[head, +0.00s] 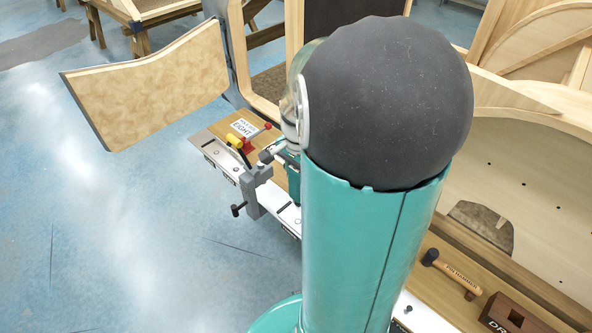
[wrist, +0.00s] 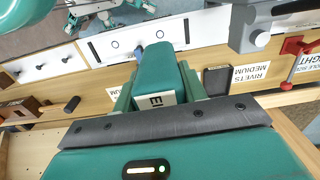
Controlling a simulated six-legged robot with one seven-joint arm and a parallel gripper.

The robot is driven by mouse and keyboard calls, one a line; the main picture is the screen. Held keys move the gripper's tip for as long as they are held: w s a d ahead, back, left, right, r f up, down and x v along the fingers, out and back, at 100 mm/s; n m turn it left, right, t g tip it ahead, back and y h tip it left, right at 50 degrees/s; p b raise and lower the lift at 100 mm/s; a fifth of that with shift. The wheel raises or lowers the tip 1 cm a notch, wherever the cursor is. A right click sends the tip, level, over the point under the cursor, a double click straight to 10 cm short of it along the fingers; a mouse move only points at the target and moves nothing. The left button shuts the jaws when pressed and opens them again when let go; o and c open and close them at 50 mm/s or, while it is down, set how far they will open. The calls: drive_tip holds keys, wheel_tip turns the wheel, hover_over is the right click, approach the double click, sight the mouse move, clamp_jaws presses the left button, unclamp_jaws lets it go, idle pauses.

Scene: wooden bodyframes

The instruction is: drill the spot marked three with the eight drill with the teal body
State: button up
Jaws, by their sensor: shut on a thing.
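In the wrist view, my gripper (wrist: 158,84) is shut on a teal-bodied drill (wrist: 150,72). A white label on the drill's near end shows only the letters "EI"; the rest is cut off. A small blue piece shows at its far end, in front of a white strip with dark round marks (wrist: 178,30) on the bench. I cannot tell whether it touches the strip. In the head view, the white strip (head: 222,158) runs along the bench's front edge, partly hidden by my arm. Its labels are too small to read, so I cannot pick out the spot marked three.
On the bench are an "EIGHT" sign (head: 243,128), a grey clamp (head: 255,192), a mallet (head: 455,273) and a brown drill block (head: 512,316). The wrist view shows a "RIVETS MEDIUM" label (wrist: 251,76) and a red clamp (wrist: 300,58). Wooden frames stand behind; the floor at left is clear.

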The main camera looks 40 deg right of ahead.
drive_tip(key=shift+f, duration=4.6)
idle(0.6)
drive_tip(key=shift+r, duration=4.3)
